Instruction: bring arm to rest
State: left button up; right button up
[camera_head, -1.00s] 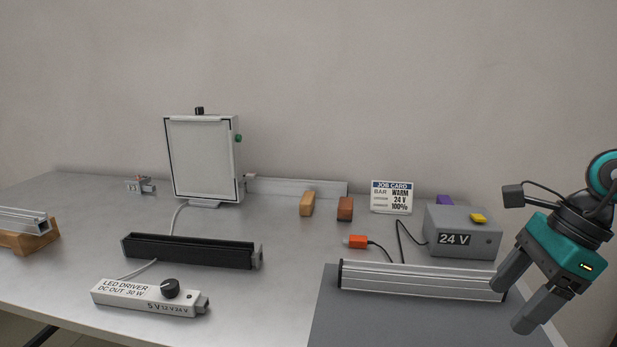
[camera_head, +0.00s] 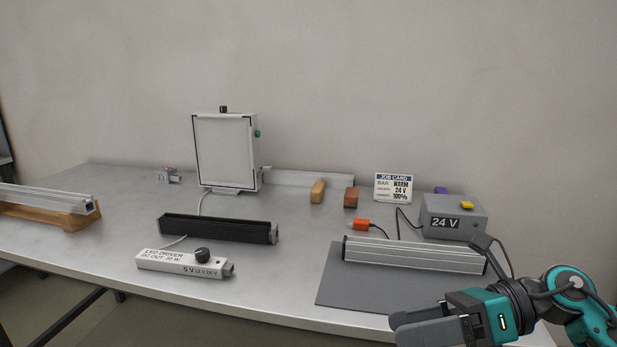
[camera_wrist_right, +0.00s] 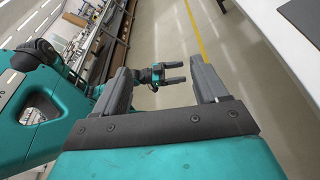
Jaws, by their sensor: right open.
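My right gripper (camera_head: 394,327) is at the lower right in the head view, in front of the table's front edge and below the grey mat. Its fingers point left, are apart, and hold nothing. In the right wrist view its two fingers (camera_wrist_right: 163,82) frame a view of floor and an aisle line. Between them, farther off, is another gripper with two fingers apart, which looks like my left gripper (camera_wrist_right: 184,72); it is empty. The left gripper does not show in the head view.
The table (camera_head: 110,240) holds a light panel (camera_head: 225,150), black bar (camera_head: 218,228), LED driver (camera_head: 185,264), job card (camera_head: 394,187), 24 V box (camera_head: 452,217) and an aluminium bar (camera_head: 414,254) on the grey mat (camera_head: 350,285). Another bar (camera_head: 45,198) lies on wood at left.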

jog(key=w+d+f+m+t+h+p, duration=0.1)
jog(key=w+f+m+t+h, duration=0.2)
jog(key=m+t, duration=0.85)
jog(key=d+f+m+t+h+p, duration=0.1)
jog(key=f+m+t+h, duration=0.3)
jog(key=m, duration=1.4)
jog(key=s+f+m+g+h, duration=0.2)
jog(key=s+f+m, duration=0.4)
jog(key=f, duration=0.3)
jog(key=s+d+f+m+g+h+p, duration=0.1)
jog(key=s+f+m+g+h, duration=0.2)
jog(key=s+f+m, duration=0.3)
notch_tip(320, 180, down, 5)
jog(key=shift+s+d+r+m+h, duration=0.2)
jog(key=shift+m+h, duration=0.5)
jog(key=shift+m, duration=0.55)
